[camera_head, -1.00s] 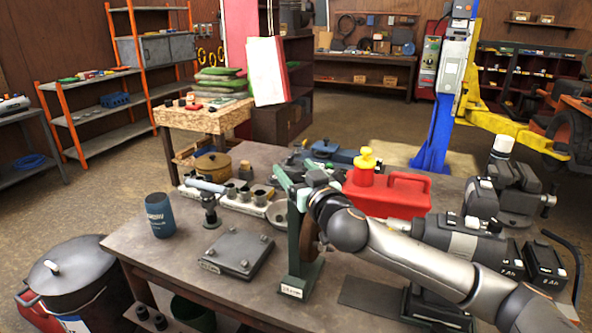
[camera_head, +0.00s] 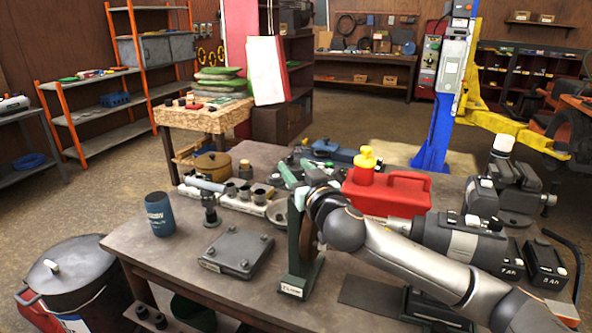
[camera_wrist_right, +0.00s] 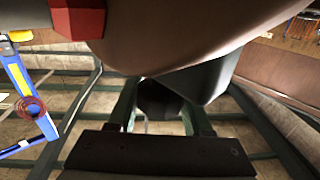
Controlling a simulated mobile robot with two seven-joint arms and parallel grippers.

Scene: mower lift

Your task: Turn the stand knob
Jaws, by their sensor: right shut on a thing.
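The dark green stand (camera_head: 294,262) stands upright on the workbench, with a white label at its foot. My right gripper (camera_head: 296,181) is at the top of the stand, its arm reaching in from the right. In the right wrist view, its two green fingers (camera_wrist_right: 160,108) are on either side of a dark rounded part, which looks like the stand knob (camera_wrist_right: 160,98). The gripper is shut on it. In the head view the knob is hidden by the gripper and wrist. My left gripper is not in view.
A grey plate (camera_head: 237,251), a blue cup (camera_head: 159,213) and a row of small parts lie left of the stand. A vise (camera_head: 508,185) is at right.

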